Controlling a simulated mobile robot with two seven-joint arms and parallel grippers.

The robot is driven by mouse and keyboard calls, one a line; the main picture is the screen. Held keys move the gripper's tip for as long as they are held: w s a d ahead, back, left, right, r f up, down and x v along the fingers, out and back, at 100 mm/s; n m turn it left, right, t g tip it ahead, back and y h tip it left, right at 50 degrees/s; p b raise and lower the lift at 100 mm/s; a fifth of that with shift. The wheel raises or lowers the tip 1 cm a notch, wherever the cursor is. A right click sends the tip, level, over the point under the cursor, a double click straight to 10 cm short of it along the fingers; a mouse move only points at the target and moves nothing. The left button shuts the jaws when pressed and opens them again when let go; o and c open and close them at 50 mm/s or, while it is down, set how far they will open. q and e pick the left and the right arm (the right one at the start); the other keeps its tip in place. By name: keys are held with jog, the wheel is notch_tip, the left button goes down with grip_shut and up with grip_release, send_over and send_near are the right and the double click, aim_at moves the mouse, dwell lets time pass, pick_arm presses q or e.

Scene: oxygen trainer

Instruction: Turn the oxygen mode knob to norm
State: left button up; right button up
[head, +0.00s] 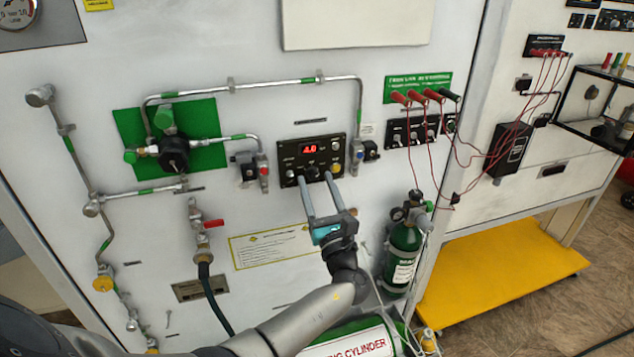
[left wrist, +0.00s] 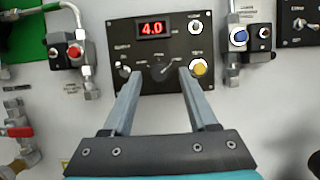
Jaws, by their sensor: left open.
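The black control panel (head: 313,158) is on the white wall, with a red digital display that reads 4.0 in the left wrist view (left wrist: 152,29). A dark rotary knob (left wrist: 162,70) with a pointer sits at the panel's lower middle. Its labels are too small to read, so I cannot tell which mode it points to. My left gripper (head: 315,178) is open, its two fingers reaching up to the panel's lower part. In the left wrist view the fingertips (left wrist: 159,73) stand on either side of the middle knob, apart from it. My right gripper is not in view.
A small knob (left wrist: 124,71) is at the panel's lower left, close to the left finger. Valves with red (left wrist: 74,52) and blue (left wrist: 240,37) knobs flank the panel. A green cylinder (head: 404,250) stands lower right.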

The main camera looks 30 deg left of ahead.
pick_arm(q)
jog(key=shift+w+a, duration=0.1)
jog(key=shift+a, duration=0.05)
grip_shut()
dwell(0.4)
